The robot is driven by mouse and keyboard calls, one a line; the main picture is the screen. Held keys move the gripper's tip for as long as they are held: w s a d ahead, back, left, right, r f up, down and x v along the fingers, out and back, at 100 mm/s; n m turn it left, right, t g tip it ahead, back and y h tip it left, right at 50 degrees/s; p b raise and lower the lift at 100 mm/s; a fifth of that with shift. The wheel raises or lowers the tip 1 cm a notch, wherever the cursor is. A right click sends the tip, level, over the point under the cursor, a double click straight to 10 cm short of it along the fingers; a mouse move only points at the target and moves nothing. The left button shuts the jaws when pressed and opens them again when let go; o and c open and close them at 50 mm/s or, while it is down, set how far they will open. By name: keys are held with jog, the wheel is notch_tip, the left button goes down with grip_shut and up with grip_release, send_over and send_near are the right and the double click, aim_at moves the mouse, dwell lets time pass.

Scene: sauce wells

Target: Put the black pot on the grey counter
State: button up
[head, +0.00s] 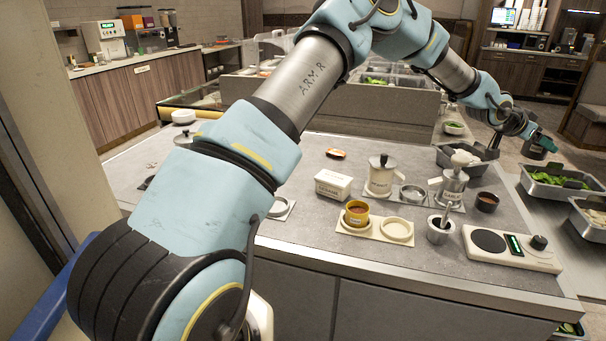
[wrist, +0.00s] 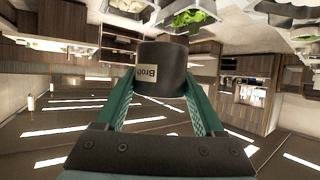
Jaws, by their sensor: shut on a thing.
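The black pot (wrist: 170,58) is between my gripper's two green fingers (wrist: 163,92) in the wrist view. Its pale label reads "Brot...", and the rest is cut off from sight. In the head view my gripper (head: 544,143) is at the far right, with the dark pot (head: 534,152) low at its fingers, small and partly hidden. The gripper is shut on the pot and holds it in the air. The grey counter (head: 312,165) fills the middle of the head view. The gripper and pot appear to the right of its right edge.
The counter holds a white labelled box (head: 333,185), a yellow-rimmed cup (head: 356,213), lidded pots (head: 381,175), a small dark bowl (head: 487,202) and a scale-like device (head: 510,248). Metal trays of greens (head: 562,181) stand at right. Part of the counter's back left is bare.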

notch_tip(320, 180, down, 8)
jog(key=b, duration=0.7)
jog(key=shift+r, duration=0.15)
notch_tip(320, 180, down, 10)
jog(key=p, duration=0.2)
jog(key=shift+p, duration=0.35)
jog(key=o, duration=1.2)
jog(key=shift+a, duration=0.1)
jog(key=b+v, duration=0.3)
jog(key=v, duration=0.9)
